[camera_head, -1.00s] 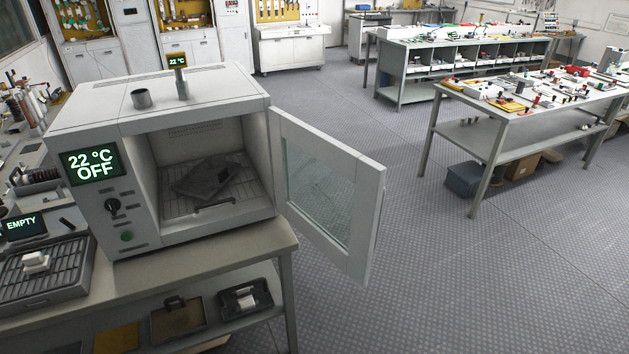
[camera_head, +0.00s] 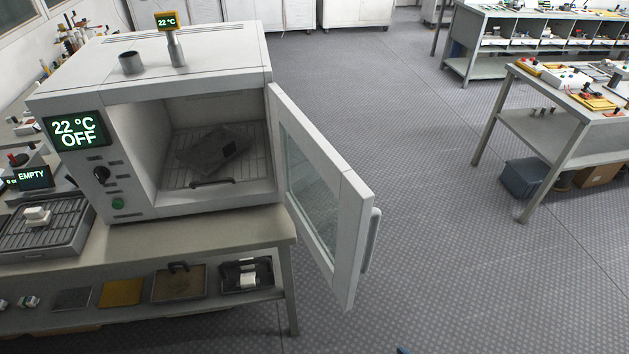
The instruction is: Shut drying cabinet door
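The drying cabinet (camera_head: 150,68) is a light grey box on a bench at the left, its display reading 22 °C OFF. Its door (camera_head: 349,238) is hinged at the right side of the opening and stands wide open, out over the floor. The door has a glass pane (camera_head: 308,190) and a vertical handle (camera_head: 371,240) at its free edge. Inside the cabinet, a dark grey flat object (camera_head: 212,150) lies on a wire rack (camera_head: 180,178). Neither of my grippers is in view.
The bench (camera_head: 200,230) carries a tray (camera_head: 40,238) beside a display reading EMPTY (camera_head: 34,177). Its lower shelf holds several flat items. Another table (camera_head: 540,130) stands at the right with bins beneath. The floor (camera_head: 420,200) right of the door is clear.

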